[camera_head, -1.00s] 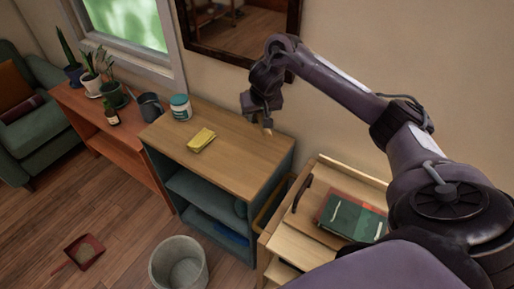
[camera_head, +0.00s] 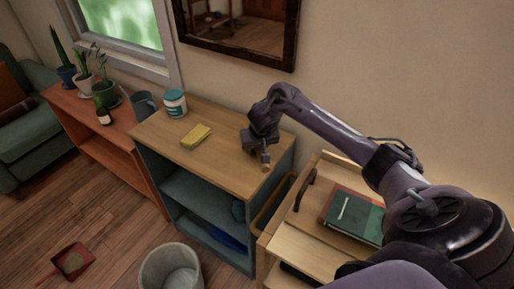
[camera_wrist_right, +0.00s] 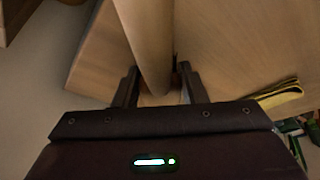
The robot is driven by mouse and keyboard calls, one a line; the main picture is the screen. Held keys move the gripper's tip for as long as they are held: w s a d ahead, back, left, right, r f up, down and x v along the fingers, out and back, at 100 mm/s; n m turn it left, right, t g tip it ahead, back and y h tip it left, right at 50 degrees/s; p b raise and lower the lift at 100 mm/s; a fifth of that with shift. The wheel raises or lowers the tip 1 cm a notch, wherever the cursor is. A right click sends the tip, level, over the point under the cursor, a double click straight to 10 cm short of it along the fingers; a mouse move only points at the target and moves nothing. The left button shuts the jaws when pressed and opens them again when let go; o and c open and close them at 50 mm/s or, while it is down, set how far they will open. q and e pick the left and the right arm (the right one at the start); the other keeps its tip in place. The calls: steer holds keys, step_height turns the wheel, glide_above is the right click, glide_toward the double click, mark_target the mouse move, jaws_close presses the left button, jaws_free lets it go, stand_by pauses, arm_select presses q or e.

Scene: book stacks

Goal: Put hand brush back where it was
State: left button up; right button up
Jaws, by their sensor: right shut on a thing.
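My right gripper (camera_head: 265,160) is low over the right end of the wooden-topped teal shelf (camera_head: 225,143). In the right wrist view my gripper (camera_wrist_right: 158,88) is shut on a smooth tan wooden piece, taken to be the hand brush (camera_wrist_right: 150,45) by its handle. It runs away from the fingers toward the top of that view. The brush's bristles cannot be made out, and in the head view it is mostly hidden by the gripper. Whether the brush touches the shelf top is not clear. My left gripper is not in view.
A yellow cloth (camera_head: 196,136) and a white-and-teal jar (camera_head: 175,103) stand on the shelf top, left of my gripper. A cart with books (camera_head: 352,216) is at the right. A red dustpan (camera_head: 73,262) and a grey bin (camera_head: 171,268) are on the floor.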

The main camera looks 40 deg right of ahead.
steer(key=o, duration=0.5)
steer(key=shift+f, duration=0.1)
steer(key=shift+c, duration=0.2)
steer(key=o, duration=0.4)
steer(key=shift+r, duration=0.3)
steer(key=p+v, duration=0.5)
steer(key=v, duration=0.6)
steer(key=shift+p, duration=0.35)
steer(key=shift+s+a+r+p, duration=0.1)
steer(key=shift+s+r+p, duration=0.15)
steer(key=shift+r+p, duration=0.15)
steer(key=shift+f, duration=0.1)
